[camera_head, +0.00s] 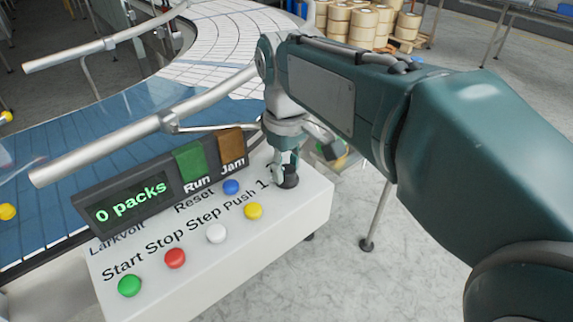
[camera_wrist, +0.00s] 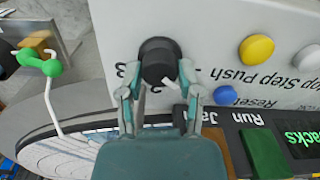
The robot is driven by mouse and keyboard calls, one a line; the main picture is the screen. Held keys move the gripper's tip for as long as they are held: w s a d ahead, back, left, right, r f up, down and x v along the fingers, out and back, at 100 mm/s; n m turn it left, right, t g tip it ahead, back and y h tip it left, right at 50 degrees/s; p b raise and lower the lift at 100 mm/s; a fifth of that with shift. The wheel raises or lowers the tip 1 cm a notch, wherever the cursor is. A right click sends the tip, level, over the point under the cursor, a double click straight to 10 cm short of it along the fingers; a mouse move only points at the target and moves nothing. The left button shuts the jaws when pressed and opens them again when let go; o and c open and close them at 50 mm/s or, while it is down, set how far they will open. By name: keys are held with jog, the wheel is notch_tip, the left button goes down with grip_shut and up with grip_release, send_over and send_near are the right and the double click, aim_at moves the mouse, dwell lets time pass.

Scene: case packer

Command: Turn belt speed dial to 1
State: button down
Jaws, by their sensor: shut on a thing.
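The belt speed dial (camera_wrist: 158,62) is a round black knob with a white pointer mark, on the top of a white control panel (camera_head: 305,205). In the wrist view my gripper (camera_wrist: 158,80) has one finger on each side of the knob and is shut on it. In the head view the knob (camera_head: 289,182) shows under my gripper (camera_head: 285,172) at the panel's right end. A "1" is printed just left of the knob in the head view. The other dial numbers are mostly hidden by my gripper, so the exact setting cannot be read.
The panel has green (camera_head: 129,285), red (camera_head: 175,258), white (camera_head: 216,233), yellow (camera_head: 253,211) and blue (camera_head: 231,187) buttons near the dial. A display (camera_head: 130,202) reads "0 packs". A metal rail (camera_head: 120,145) and the conveyor (camera_head: 120,108) lie behind.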

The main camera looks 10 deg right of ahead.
aim_at(285, 169)
jog(key=shift+f+n, duration=0.15)
jog(key=shift+n, duration=0.35)
jog(key=shift+c, duration=1.3)
grip_release()
jog(key=shift+a, duration=0.1)
notch_tip(285, 169, up, 12)
